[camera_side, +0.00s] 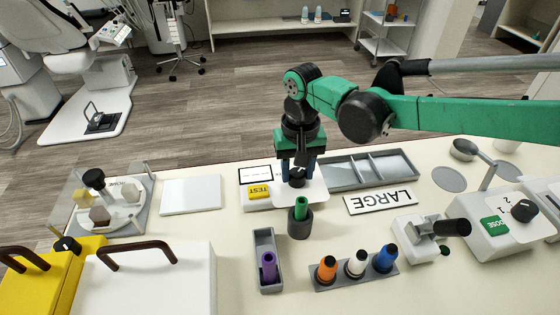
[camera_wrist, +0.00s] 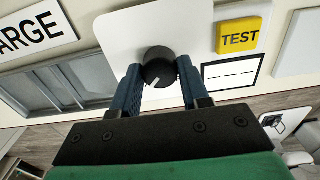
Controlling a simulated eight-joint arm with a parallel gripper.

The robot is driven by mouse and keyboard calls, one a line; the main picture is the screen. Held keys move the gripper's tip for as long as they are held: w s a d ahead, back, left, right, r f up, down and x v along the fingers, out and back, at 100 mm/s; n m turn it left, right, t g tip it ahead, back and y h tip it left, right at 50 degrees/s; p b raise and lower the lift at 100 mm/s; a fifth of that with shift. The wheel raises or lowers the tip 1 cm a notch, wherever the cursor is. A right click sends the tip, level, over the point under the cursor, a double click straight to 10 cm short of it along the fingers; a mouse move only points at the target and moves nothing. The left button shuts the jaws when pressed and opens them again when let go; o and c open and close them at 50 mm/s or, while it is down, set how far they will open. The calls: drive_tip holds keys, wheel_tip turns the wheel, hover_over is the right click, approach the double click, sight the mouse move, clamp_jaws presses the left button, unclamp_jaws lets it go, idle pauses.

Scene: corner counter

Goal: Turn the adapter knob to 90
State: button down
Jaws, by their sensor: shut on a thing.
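The adapter is a white unit (camera_side: 317,192) with a yellow TEST button (camera_side: 258,191) and a display at its back left. In the wrist view the display (camera_wrist: 232,76) shows only dashes. The black adapter knob (camera_side: 297,180) stands on the unit's top. My gripper (camera_side: 299,168) points straight down over it. In the wrist view the blue fingers (camera_wrist: 158,74) sit on either side of the knob (camera_wrist: 157,60) and are shut on it. The knob's white pointer mark shows on its top, slanting toward the lower left of that view. No angle scale is readable.
A black holder with a green-topped tool (camera_side: 301,208) stands just in front of the adapter. A grey compartment tray (camera_side: 372,171) lies behind right, beside the LARGE sign (camera_side: 381,200). A white plate (camera_side: 191,195) lies to the left. Orange, white and blue tools stand in a rack (camera_side: 353,277) in front.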

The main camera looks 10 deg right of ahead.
sight(298, 172)
drive_tip(key=shift+c, duration=2.1)
unclamp_jaws()
drive_tip(key=shift+r, duration=0.1)
drive_tip(key=shift+r, duration=2.75)
